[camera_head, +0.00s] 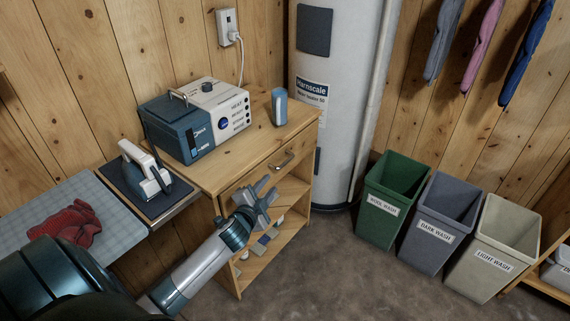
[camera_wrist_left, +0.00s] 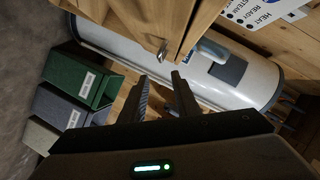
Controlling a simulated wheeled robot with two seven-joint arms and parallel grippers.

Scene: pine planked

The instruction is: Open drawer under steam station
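The steam station (camera_head: 196,120), a blue and white box with a handle on top, stands on a wooden cabinet. The drawer (camera_head: 262,172) is in the cabinet's front under the top and looks shut. Its metal handle (camera_head: 282,160) shows right of centre; in the left wrist view the handle (camera_wrist_left: 163,50) lies just beyond the fingertips. My left gripper (camera_head: 267,193) is in front of the cabinet, below and left of the handle. Its fingers (camera_wrist_left: 160,82) are apart with nothing between them. It hides part of the drawer's left front. My right gripper is not in view.
A light blue cup-like object (camera_head: 279,106) stands on the cabinet top. An iron (camera_head: 146,167) rests left, beside a red cloth (camera_head: 66,222) on the ironing board. A water heater (camera_head: 335,90) and several wash bins (camera_head: 388,200) stand right. Floor before the cabinet is clear.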

